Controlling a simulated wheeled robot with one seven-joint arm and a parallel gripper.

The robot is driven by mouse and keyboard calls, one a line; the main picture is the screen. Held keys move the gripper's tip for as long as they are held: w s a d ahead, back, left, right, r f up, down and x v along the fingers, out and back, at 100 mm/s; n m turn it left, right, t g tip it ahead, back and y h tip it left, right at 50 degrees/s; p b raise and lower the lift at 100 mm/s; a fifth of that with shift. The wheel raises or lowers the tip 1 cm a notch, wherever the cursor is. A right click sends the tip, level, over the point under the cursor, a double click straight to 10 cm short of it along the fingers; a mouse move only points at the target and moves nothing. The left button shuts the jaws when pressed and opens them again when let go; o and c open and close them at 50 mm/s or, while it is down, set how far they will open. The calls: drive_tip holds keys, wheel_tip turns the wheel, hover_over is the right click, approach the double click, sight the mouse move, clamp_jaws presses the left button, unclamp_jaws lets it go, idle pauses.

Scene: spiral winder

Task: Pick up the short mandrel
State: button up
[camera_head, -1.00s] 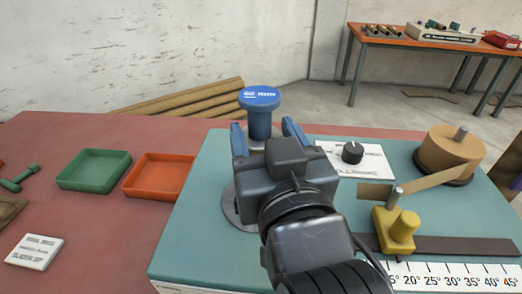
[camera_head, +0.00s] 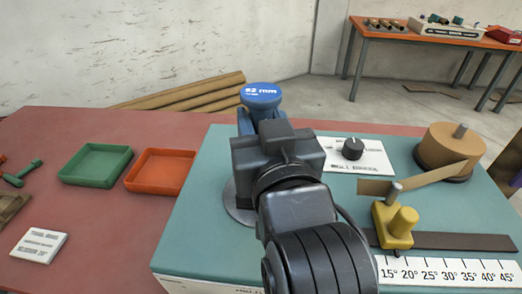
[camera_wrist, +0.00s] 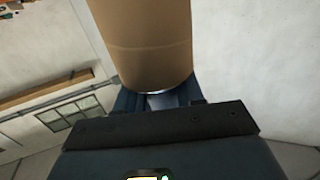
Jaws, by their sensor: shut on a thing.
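My gripper (camera_head: 264,120) is shut on the mandrel's shaft just below the cap. My gripper's body hides most of the lower shaft. A grey round base (camera_head: 238,207) shows at the foot, and I cannot tell if the mandrel still touches it. In the wrist view a tan cylinder (camera_wrist: 145,45) fills the upper middle, at the blue fingers (camera_wrist: 160,102). How it joins the mandrel is unclear.
A white panel with a black knob (camera_head: 352,149) is to the right. Beyond it are a tan roll (camera_head: 448,152) and a yellow clamp (camera_head: 398,222) at an angle scale. Green (camera_head: 95,165) and orange (camera_head: 158,172) trays lie left on the red table.

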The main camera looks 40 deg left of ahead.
sight(270, 101)
clamp_jaws()
drive_tip(key=shift+r, duration=0.1)
drive_tip(key=shift+r, duration=0.5)
drive_tip(key=r, duration=0.3)
drive_tip(key=shift+d+r, duration=0.2)
drive_tip(key=shift+d, duration=0.15)
drive_tip(key=d+r+p, duration=0.4)
drive_tip(key=d+r, duration=0.7)
drive_tip(key=shift+r, duration=0.3)
drive_tip(key=shift+w+f, duration=0.1)
drive_tip(key=shift+f, duration=0.05)
